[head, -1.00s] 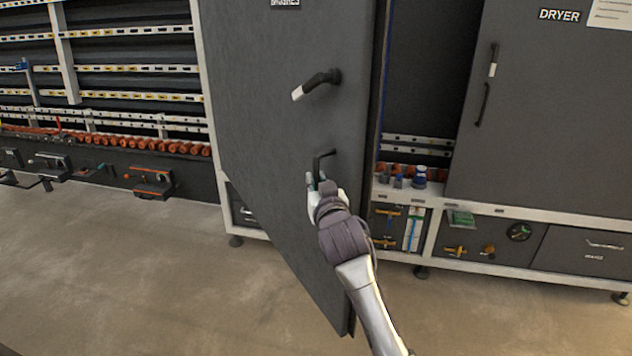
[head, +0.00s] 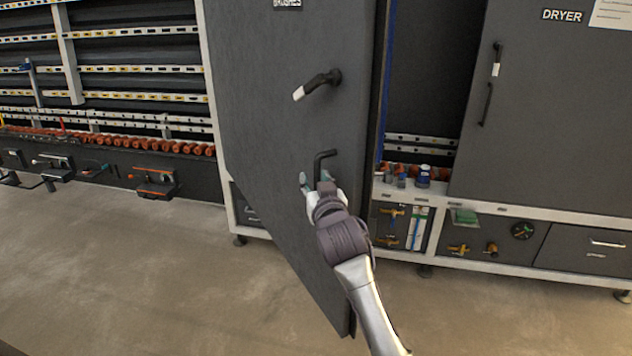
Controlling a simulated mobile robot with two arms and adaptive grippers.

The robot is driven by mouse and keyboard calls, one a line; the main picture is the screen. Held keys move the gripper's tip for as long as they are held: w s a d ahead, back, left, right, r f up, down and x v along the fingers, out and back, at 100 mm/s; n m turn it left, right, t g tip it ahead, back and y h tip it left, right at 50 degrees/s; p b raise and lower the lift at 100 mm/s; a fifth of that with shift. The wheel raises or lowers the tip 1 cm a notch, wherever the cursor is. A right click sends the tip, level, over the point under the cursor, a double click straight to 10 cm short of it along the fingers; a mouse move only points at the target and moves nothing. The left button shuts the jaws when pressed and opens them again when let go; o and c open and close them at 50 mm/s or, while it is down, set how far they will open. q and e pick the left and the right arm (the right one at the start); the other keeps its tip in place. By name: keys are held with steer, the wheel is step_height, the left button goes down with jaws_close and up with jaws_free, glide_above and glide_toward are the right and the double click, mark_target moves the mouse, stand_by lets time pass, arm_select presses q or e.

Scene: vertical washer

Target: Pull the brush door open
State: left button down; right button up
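The brush door (head: 265,130) is a tall dark grey panel labelled "BRUSHES". It stands swung out from its frame, with an opening behind its right edge. It has a black lever with a white tip (head: 318,84) and, below that, a black bent pull handle (head: 324,160). My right gripper (head: 315,181) is at the lower end of the pull handle with its fingers spread. The handle's lower end is partly hidden by the fingers, so contact cannot be told. My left gripper is not in view.
The dryer door (head: 550,120) is at the right. Shelves with bottles (head: 423,177) and small parts show behind the door's right edge. A rack with orange rollers (head: 120,143) is at the left. The concrete floor (head: 150,270) left of the door is clear.

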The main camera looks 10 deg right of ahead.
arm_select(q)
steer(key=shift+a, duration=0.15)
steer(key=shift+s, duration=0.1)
arm_select(e)
steer(key=s, duration=1.2)
